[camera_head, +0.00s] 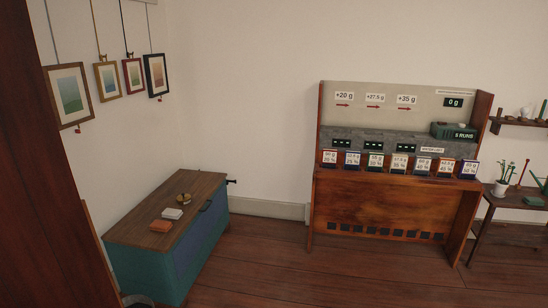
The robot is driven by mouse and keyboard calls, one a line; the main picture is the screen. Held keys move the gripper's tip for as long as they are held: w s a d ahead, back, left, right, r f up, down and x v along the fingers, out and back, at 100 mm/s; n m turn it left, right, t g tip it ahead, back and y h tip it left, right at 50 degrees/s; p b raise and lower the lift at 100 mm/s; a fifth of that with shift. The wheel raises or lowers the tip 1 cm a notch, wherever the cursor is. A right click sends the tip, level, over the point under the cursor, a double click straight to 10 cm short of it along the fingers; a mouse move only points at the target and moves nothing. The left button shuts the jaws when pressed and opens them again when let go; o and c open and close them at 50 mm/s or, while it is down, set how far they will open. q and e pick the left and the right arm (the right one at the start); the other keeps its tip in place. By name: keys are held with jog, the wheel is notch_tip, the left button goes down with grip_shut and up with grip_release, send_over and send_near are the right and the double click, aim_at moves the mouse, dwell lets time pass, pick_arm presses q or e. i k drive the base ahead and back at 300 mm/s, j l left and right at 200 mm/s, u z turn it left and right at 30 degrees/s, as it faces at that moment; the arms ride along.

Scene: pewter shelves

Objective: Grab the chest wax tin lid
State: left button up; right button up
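A blue-green chest (207,240) with a brown wooden top stands at the lower left against the wall. A small round brassy tin (183,199) sits on the top near its middle. It is too small to tell its lid from its body, or whether the lid is on. A white block-like item (172,213) and an orange one (160,226) lie in front of the tin. Neither of my grippers is in view.
A wooden stand (338,202) with numbered cards is at the centre right. A side table (514,199) with a potted plant stands at the right edge. A dark brown panel (62,190) fills the left edge. Open floor (345,272) lies in front of the stand.

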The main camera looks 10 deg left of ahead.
aim_at(183, 198)
jog(key=i+j+u, duration=0.1)
jog(key=i+u, duration=0.15)
jog(key=i, duration=0.75)
jog(key=i+l+u, duration=0.1)
jog(key=i+u, duration=0.15)
jog(key=i, duration=0.75)
jog(key=i+l+u, duration=0.1)
jog(key=i+u, duration=0.15)
jog(key=i, duration=0.2)
jog(key=i+l+u, duration=0.25)
jog(key=i, duration=0.2)
